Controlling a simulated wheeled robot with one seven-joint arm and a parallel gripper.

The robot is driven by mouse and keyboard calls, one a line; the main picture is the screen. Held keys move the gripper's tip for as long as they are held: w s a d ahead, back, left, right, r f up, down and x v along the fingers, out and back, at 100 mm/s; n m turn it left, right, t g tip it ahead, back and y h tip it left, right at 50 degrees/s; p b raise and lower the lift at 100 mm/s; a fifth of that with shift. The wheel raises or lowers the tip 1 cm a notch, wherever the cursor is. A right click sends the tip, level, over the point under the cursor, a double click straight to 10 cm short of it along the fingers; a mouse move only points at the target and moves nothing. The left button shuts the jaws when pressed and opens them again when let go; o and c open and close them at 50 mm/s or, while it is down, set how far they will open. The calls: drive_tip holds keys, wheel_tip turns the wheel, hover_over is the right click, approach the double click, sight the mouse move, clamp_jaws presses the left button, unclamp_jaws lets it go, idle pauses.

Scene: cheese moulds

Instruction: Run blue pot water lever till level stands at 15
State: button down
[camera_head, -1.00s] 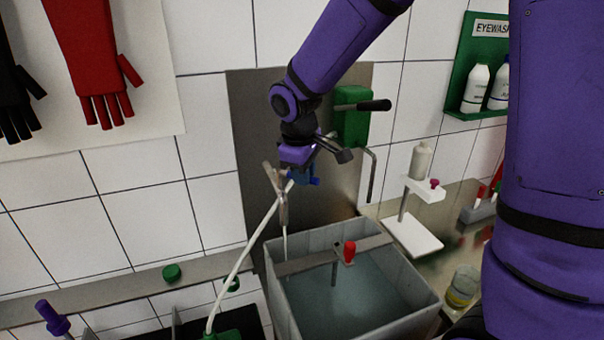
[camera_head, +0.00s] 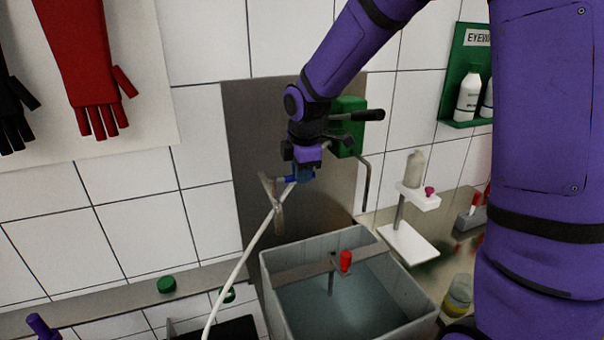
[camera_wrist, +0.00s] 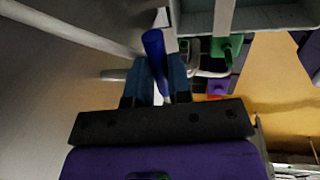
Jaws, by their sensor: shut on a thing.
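My gripper (camera_head: 304,173) is in front of the steel panel, by a pale metal tap fitting (camera_head: 279,215). In the wrist view its two fingers (camera_wrist: 157,80) are shut on a blue lever (camera_wrist: 153,45), which stands out between them. In the head view the lever's blue end (camera_head: 291,179) shows left of the fingers; the rest is hidden by the gripper. A grey square vat (camera_head: 278,300) below holds bluish water (camera_head: 350,305). I cannot read a level scale or a number. No clearly blue pot shows.
A red-topped rod (camera_head: 345,261) hangs from a bar across the vat. A green box (camera_head: 347,125) with a black handle is behind my wrist. A white hose (camera_head: 240,262) runs down left. A white stand (camera_head: 408,240) and jar (camera_head: 458,295) are to the right.

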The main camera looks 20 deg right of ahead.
drive_tip(key=shift+w+n, duration=0.2)
drive_tip(key=shift+n, duration=0.2)
drive_tip(key=c, duration=1.1)
unclamp_jaws()
drive_tip(key=shift+o, duration=0.2)
drive_tip(key=shift+r, duration=0.25)
wheel_tip(320, 180, up, 3)
drive_tip(key=shift+r, duration=0.2)
drive_tip(key=s+r, duration=0.1)
drive_tip(key=s, duration=1.5)
